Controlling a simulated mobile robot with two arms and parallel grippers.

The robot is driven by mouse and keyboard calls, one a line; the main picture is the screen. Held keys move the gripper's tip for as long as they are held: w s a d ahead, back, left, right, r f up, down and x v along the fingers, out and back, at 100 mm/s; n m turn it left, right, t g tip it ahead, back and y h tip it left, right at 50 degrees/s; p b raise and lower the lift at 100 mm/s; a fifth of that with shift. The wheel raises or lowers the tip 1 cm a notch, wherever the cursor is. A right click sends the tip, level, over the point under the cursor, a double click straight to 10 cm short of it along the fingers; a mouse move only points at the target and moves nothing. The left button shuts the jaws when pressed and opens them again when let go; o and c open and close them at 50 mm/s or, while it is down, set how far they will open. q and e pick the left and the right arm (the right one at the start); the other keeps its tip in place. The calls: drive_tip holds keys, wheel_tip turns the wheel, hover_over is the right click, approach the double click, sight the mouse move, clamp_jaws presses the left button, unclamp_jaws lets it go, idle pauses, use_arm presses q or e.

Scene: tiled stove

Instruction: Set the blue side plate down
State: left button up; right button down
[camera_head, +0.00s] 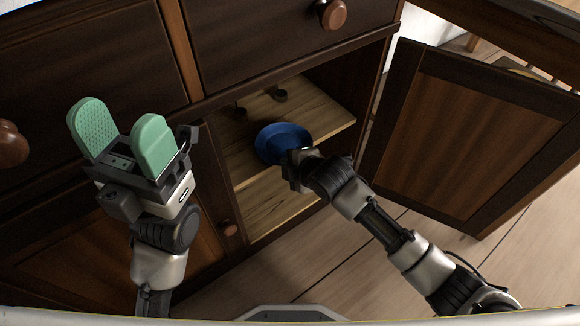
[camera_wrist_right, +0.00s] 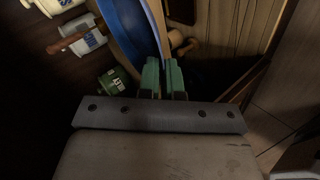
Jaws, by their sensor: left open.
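The blue side plate (camera_head: 284,138) is inside the open cabinet, over the wooden shelf; whether it touches the shelf I cannot tell. My right gripper reaches into the cabinet at the plate's near right edge, its fingers hidden in the head view. In the right wrist view, the green fingers of my right gripper (camera_wrist_right: 163,78) are close together with the rim of the plate (camera_wrist_right: 128,25) between them. My left gripper (camera_head: 120,120) is open and empty, in front of the cabinet at the left.
The cabinet door (camera_head: 450,135) stands open at the right. Small dark items (camera_head: 279,95) are on the shelf (camera_head: 325,116) behind the plate. The right wrist view shows a green can (camera_wrist_right: 118,85) and pale labelled containers (camera_wrist_right: 85,40) near the plate. A lower shelf (camera_head: 275,200) looks clear.

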drive_tip(key=c, duration=1.3)
unclamp_jaws()
